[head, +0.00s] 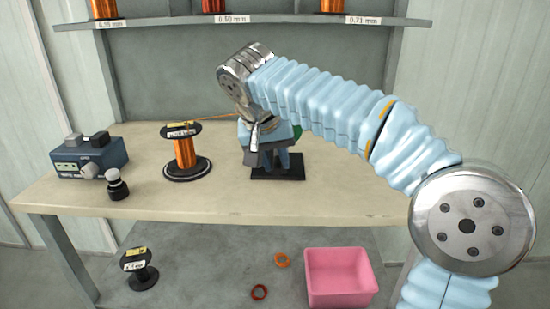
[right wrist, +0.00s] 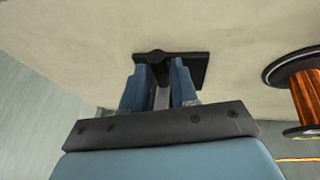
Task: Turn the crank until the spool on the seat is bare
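The spool (head: 186,152) wound with copper wire stands upright on a round black seat (head: 187,174) on the bench. An orange wire runs from its top to the right, towards the winder. The winder's black base (head: 290,174) shows beneath my right gripper (head: 270,158), which hides most of the winder and the crank. In the right wrist view my right gripper's fingers (right wrist: 160,80) are part-way apart, with a grey strip between them; I cannot tell whether they grip it. The copper spool shows at the right edge there (right wrist: 308,90). My left gripper is out of view.
A blue-grey box with knobs (head: 90,158) and a small black-and-silver item (head: 117,186) stand on the bench's left. A shelf (head: 180,21) with copper spools runs behind. Below are a dark spool (head: 140,270), two rings and a pink bin (head: 340,278). The front bench edge is clear.

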